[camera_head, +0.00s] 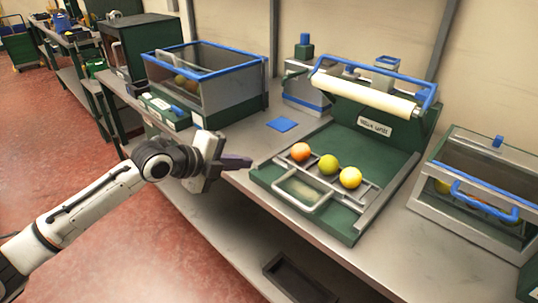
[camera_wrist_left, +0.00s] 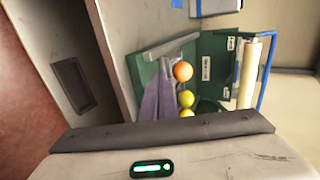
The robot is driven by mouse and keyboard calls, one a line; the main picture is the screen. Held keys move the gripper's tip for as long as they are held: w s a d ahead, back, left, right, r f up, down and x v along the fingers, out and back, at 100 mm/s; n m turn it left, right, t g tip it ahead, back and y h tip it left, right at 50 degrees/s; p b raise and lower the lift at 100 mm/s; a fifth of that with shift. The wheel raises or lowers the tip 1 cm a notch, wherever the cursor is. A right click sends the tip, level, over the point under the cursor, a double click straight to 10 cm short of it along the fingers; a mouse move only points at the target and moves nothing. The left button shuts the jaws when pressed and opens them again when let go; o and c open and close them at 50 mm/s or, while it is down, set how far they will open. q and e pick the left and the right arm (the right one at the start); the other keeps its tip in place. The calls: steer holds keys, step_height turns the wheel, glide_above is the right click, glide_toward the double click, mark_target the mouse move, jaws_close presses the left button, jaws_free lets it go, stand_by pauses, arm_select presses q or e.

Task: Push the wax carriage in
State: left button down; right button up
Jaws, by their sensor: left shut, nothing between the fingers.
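The wax unit (camera_head: 337,218) is a green base with a raised white roller (camera_head: 365,94) at its back. Its metal carriage (camera_head: 292,201) sits at the front of the base, with a looped handle facing the front edge. An orange fruit (camera_head: 301,152), a green-yellow fruit (camera_head: 328,164) and a yellow fruit (camera_head: 350,177) lie in a row on the carriage. My left gripper (camera_head: 236,162) is shut and empty, left of the carriage and apart from it. In the left wrist view its fingers (camera_wrist_left: 162,100) cover part of the carriage. My right gripper is not in view.
A blue-rimmed bin (camera_head: 225,100) stands left on the bench, with a small green box (camera_head: 164,109) before it. A blue pad (camera_head: 283,125) lies behind my left gripper. A clear-fronted crate (camera_head: 440,208) with a blue handle stands right. A dark tray (camera_head: 299,279) lies on the lower shelf.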

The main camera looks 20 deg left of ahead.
arm_select(q)
glide_toward(277, 156)
steer(key=x, duration=0.5)
steer(key=shift+s+d+f+p, duration=0.15)
steer(key=shift+s+f+p, duration=0.05)
steer(key=shift+p, duration=0.15)
steer(key=shift+w+d, duration=0.15)
steer(key=shift+w, duration=0.35)
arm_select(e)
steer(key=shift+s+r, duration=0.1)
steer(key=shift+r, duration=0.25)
